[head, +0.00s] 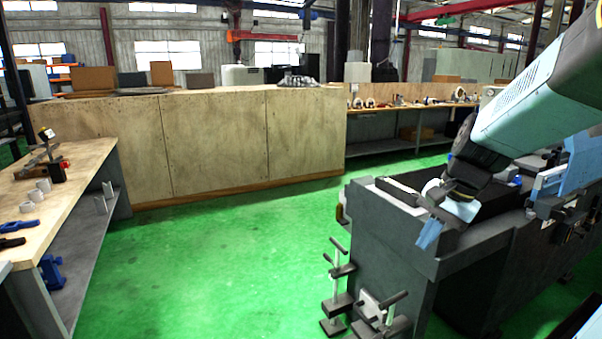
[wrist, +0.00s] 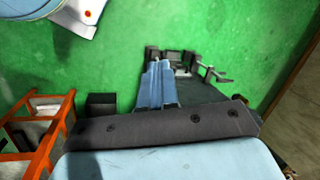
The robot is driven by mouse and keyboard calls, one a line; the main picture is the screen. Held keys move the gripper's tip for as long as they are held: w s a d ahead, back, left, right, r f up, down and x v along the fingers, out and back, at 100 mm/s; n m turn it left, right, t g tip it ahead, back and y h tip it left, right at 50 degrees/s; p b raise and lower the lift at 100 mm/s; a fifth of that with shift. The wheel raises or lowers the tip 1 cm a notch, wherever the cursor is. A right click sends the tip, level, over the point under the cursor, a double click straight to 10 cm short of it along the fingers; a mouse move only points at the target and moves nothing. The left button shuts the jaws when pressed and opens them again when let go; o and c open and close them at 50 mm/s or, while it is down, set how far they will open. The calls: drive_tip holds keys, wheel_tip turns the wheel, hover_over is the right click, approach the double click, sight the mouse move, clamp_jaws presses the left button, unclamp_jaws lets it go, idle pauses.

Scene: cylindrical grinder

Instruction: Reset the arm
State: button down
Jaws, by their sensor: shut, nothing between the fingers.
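My gripper (head: 429,236) hangs at the lower end of my arm in the head view, beside the top edge of the dark grinder (head: 385,245). It points down and left, and its light blue fingertips show against the machine. In the wrist view my gripper (wrist: 158,68) shows as two blue fingers lying close together, shut, with nothing between them. Dark machine parts with handles (wrist: 205,72) lie beyond the fingertips. Whether the gripper touches the grinder I cannot tell.
Fixtures with handles (head: 340,285) stand low at the grinder's near end. A wooden workbench (head: 60,180) with small parts is at the left. A long plywood-fronted counter (head: 220,145) runs behind. Green floor (head: 225,245) between them is clear. An orange frame (wrist: 50,140) shows in the wrist view.

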drive_tip(key=s+a+r+n+t+h, duration=0.1)
drive_tip(key=s+r+n+t+h, duration=0.2)
drive_tip(key=s+r+n, duration=0.3)
drive_tip(key=shift+s+a+r+n+t, duration=0.3)
drive_tip(key=shift+s+r+n+t, duration=0.15)
drive_tip(key=shift+s+n, duration=1.05)
drive_tip(key=shift+s, duration=0.25)
idle(0.3)
